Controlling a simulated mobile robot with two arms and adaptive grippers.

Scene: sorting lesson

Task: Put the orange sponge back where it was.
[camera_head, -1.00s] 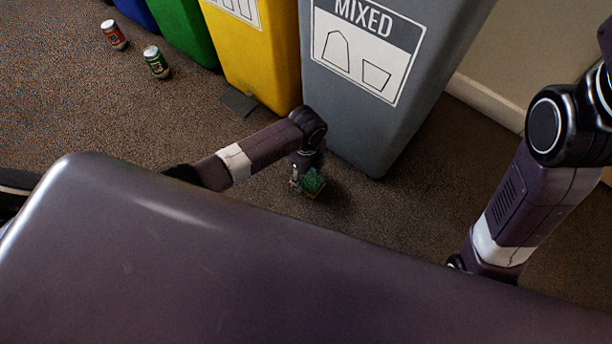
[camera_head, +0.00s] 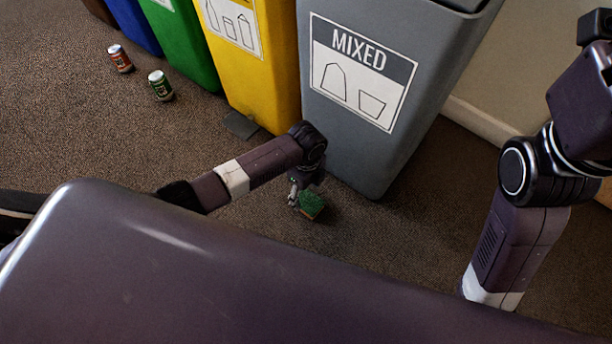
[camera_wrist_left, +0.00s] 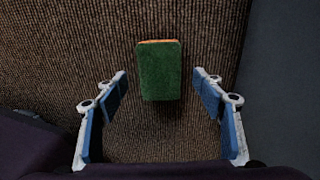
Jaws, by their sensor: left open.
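The sponge (camera_head: 312,205) lies on the brown carpet in front of the grey MIXED bin, green scouring side up. In the left wrist view the sponge (camera_wrist_left: 160,72) shows a thin orange edge at its far end. My left gripper (camera_head: 295,196) is open and points down at it. In the left wrist view the blue-padded fingers of my left gripper (camera_wrist_left: 160,86) are spread wide on either side of the sponge's near part, with carpet showing between pads and sponge. My right arm shows at the right of the head view, but its gripper does not.
The grey MIXED bin (camera_head: 365,140) stands close behind the sponge, with yellow (camera_head: 262,90), green (camera_head: 190,50) and blue (camera_head: 135,25) bins to its left. A red can (camera_head: 120,60) and a green can (camera_head: 160,86) stand on the carpet. Open carpet lies left.

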